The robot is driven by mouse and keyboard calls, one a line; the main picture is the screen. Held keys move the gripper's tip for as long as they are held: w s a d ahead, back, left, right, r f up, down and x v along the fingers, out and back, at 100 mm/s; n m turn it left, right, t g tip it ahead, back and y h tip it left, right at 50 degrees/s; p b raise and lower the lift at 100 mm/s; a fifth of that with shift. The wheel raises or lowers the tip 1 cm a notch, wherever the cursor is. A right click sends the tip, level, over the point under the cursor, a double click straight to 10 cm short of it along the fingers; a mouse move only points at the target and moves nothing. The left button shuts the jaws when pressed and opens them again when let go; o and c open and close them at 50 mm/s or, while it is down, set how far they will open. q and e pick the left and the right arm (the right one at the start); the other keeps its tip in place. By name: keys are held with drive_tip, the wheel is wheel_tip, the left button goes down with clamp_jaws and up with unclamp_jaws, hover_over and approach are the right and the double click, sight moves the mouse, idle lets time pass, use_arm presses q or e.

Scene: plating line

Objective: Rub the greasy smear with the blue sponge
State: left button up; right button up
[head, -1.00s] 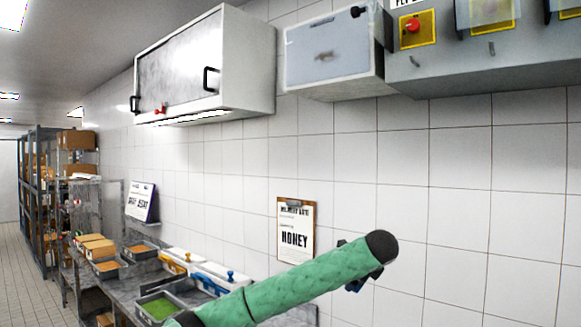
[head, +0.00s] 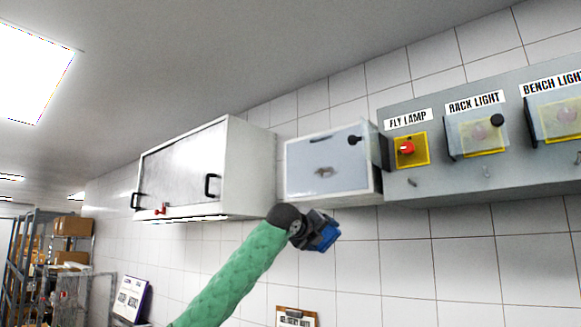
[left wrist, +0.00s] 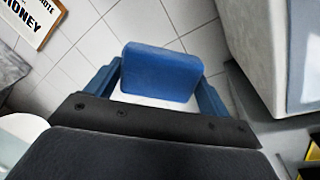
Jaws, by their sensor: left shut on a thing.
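The greasy smear (head: 325,172) is a small brownish-grey smudge on the pale front of a white wall box (head: 303,188). My left gripper (head: 321,233) is in front of the tiled wall, just below that box and apart from the smear. In the left wrist view, the blue sponge (left wrist: 160,72) sits between its two blue fingers, which are shut on it. In the head view the sponge and the fingers are hard to tell apart. My right gripper is not in view.
A white cabinet (head: 185,165) with black handles hangs left of the box. A grey switch panel (head: 460,175) with a red knob (head: 407,147) adjoins it on the right. A clipboard (head: 296,317) hangs below. The tiled wall under the box is otherwise clear.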

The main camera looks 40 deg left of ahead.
use_arm(q)
drive_tip(key=t+h+p, duration=0.1)
drive_tip(key=t+p, duration=0.1)
drive_tip(key=p, duration=0.1)
approach(313, 173)
drive_tip(key=shift+m, duration=0.3)
drive_tip(key=shift+w+d+f, duration=0.1)
drive_tip(key=shift+w, duration=2.15)
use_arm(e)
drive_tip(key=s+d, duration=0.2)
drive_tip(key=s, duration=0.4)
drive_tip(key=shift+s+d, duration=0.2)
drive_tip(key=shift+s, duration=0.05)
use_arm(q)
drive_tip(key=shift+w, duration=0.3)
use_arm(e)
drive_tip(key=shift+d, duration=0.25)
use_arm(q)
drive_tip(key=shift+w, duration=0.65)
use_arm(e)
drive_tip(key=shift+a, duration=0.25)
use_arm(q)
drive_tip(key=shift+d, duration=0.15)
